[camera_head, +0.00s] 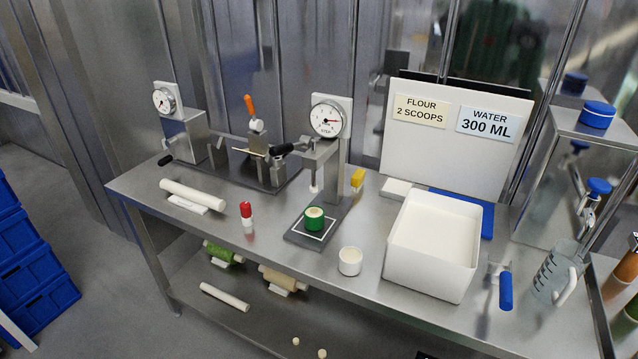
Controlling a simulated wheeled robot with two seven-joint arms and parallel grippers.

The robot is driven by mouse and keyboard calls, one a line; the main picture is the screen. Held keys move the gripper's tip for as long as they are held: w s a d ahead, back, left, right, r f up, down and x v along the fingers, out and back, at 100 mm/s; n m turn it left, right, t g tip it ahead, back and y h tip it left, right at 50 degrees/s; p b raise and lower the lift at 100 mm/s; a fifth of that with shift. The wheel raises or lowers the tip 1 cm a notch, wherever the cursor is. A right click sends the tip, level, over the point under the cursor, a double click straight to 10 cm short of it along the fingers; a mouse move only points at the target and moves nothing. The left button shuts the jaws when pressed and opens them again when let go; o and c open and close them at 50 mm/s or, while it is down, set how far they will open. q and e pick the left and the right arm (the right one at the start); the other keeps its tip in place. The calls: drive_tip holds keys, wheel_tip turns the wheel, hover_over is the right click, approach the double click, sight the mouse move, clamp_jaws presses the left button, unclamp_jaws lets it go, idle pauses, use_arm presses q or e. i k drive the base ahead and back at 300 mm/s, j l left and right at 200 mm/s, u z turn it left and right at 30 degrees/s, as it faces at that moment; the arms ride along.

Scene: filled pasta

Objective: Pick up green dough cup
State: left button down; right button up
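The green dough cup (314,219) is a short green cylinder with a pale top. It stands upright on the dark base plate (301,236) of a press, inside a white outlined square. The press (328,150) has a round dial gauge and a black lever, and its plunger hangs above the cup, apart from it. Neither of my grippers shows clearly. A small dark shape at the bottom edge of the picture is too cut off to identify.
A white cup (350,261) and a large white bin (433,245) of pale flour stand right of the press. A blue-handled scoop (505,289) and measuring jug (557,271) are at right.

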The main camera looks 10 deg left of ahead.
sight(314, 215)
drive_tip(key=k+j+z, duration=0.2)
drive_tip(key=j+z, duration=0.15)
drive_tip(key=k+j+z, duration=0.2)
drive_tip(key=z, duration=0.2)
drive_tip(key=k+j+z, duration=0.35)
drive_tip(key=i+l, duration=0.1)
